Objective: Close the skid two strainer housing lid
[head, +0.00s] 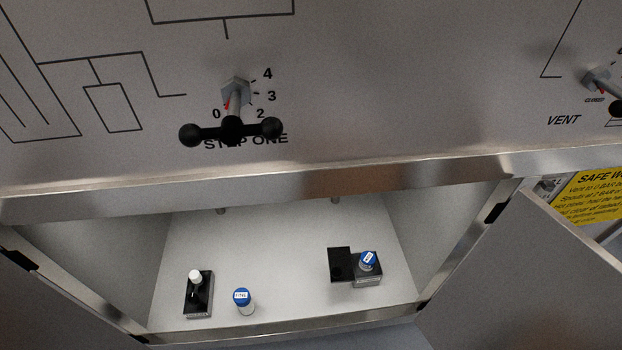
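I cannot identify a skid two strainer housing or its lid in the head view; no label naming it is readable. My gripper is not in view.
Below a metal panel with a STEP ONE handle (232,129) is an open cabinet with left door (55,310) and right door (545,270) swung out. Inside stand a white-topped black block (198,300), a blue-capped vial (243,299) and another blue-capped vial (368,261) at a black holder (341,265).

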